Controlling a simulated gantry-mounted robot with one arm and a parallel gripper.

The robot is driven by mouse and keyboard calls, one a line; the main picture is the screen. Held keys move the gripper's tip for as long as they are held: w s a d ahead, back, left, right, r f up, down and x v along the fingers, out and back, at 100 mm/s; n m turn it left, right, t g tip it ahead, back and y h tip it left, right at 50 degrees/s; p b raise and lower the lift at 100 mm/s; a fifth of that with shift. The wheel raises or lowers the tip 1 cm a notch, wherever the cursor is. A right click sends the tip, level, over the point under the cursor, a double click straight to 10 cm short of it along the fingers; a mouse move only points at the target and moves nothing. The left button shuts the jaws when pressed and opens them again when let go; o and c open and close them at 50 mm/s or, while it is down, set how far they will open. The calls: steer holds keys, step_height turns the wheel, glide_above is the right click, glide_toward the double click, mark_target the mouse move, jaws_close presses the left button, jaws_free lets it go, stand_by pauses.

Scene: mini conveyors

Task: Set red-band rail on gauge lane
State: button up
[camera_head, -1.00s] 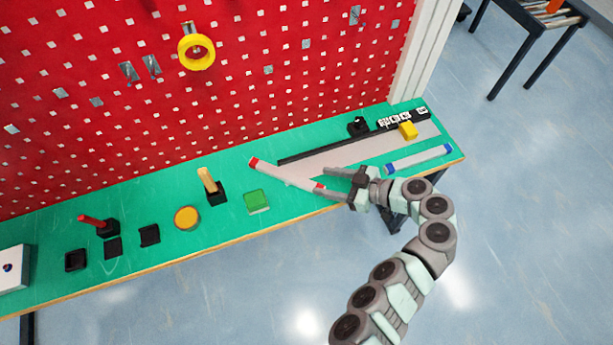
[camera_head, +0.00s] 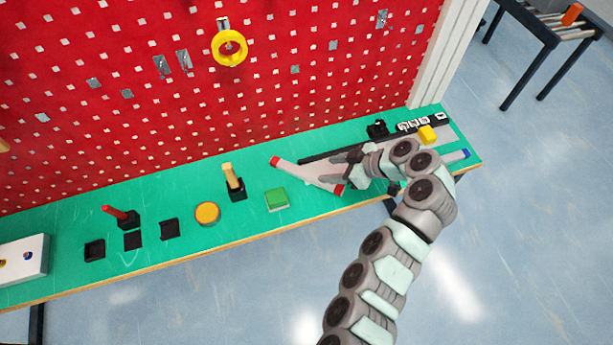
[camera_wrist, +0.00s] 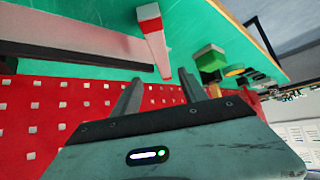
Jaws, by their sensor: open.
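The red-band rail (camera_head: 303,173) is a pale bar with a red band at each end. It lies slantwise on the green bench at the near left end of the gauge lane (camera_wrist: 75,25), a long pale strip with a dark edge. My gripper (camera_head: 333,172) is open and over the rail's right part, hiding some of the lane. In the wrist view a red-banded end of the rail (camera_wrist: 154,40) shows beyond the two parted fingers (camera_wrist: 161,90), with nothing held. I cannot tell whether the rail touches the lane.
A yellow block (camera_head: 427,134) sits at the lane's far right, near a blue-ended rail (camera_head: 461,154) mostly behind my arm. Left of the rail stand a green block (camera_head: 277,199), a tan upright peg (camera_head: 232,175) and an orange disc (camera_head: 207,212). A red pegboard (camera_head: 200,100) rises behind the bench.

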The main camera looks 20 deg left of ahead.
mark_target(307, 174)
steer(key=x, duration=0.4)
steer(key=shift+a+f, duration=0.1)
steer(key=shift+f, duration=0.05)
steer(key=x, duration=0.4)
steer(key=shift+s+f+b, duration=0.15)
steer(key=shift+s+b, duration=0.15)
steer(key=shift+a+f, duration=0.15)
steer(key=shift+a, duration=0.1)
steer(key=shift+c, duration=0.4)
jaws_close()
